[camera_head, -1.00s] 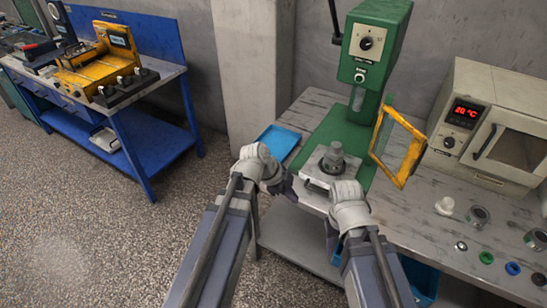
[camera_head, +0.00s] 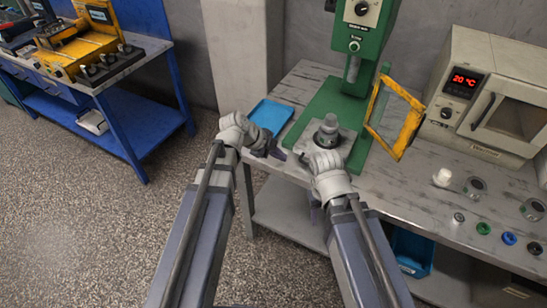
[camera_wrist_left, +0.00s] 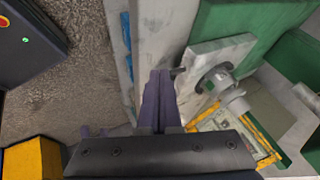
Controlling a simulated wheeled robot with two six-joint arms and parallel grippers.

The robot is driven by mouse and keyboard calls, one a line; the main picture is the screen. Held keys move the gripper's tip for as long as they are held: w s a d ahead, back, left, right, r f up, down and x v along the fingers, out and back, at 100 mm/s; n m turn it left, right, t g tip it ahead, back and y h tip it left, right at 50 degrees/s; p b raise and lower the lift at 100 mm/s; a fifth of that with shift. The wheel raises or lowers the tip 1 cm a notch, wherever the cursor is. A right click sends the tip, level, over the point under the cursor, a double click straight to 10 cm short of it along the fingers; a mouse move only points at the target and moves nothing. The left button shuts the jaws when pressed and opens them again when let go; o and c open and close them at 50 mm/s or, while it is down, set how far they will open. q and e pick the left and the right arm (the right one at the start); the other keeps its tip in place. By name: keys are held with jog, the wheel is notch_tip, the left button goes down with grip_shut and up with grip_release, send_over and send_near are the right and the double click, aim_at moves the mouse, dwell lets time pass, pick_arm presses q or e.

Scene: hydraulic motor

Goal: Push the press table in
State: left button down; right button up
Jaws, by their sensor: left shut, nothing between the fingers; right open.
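The press table is a grey metal plate (camera_head: 346,142) at the foot of the green press (camera_head: 350,60), with a grey cylindrical motor part (camera_head: 327,133) upright on it. It also shows in the left wrist view (camera_wrist_left: 199,58). My left gripper (camera_head: 279,153) is shut and empty, just left of the plate's front corner. In the left wrist view its fingertips (camera_wrist_left: 160,75) lie beside a small dark knob at the plate's edge; I cannot tell if they touch. My right gripper (camera_head: 315,205) is open, below and in front of the plate, and largely hidden by its wrist.
A yellow-framed guard (camera_head: 375,112) is swung out right of the press. A blue tray (camera_head: 270,115) lies left of it. An oven (camera_head: 460,85) and several small parts stand on the right of the workbench (camera_head: 425,185). A blue bench (camera_head: 165,100) is at the left.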

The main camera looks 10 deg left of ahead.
pick_arm(q)
jog(key=b+x, duration=0.2)
jog(key=x, duration=0.1)
jog(key=shift+f, duration=0.3)
jog(key=w, duration=0.2)
jog(key=shift+w+d+r+p, duration=0.25)
jog(key=shift+d+p, duration=0.05)
jog(key=shift+d, duration=0.1)
jog(key=shift+w+d, duration=0.25)
jog(key=shift+w, duration=0.45)
pick_arm(e)
jog(key=shift+f, duration=1.25)
pick_arm(q)
jog(key=w+d, duration=0.2)
jog(key=w, duration=0.5)
jog(key=w+d, duration=0.2)
jog(key=w, duration=0.5)
jog(key=w+d, duration=0.3)
jog(key=w, duration=0.4)
jog(key=shift+w, duration=0.3)
jog(key=shift+w+r, duration=0.1)
jog(key=shift+d, duration=0.1)
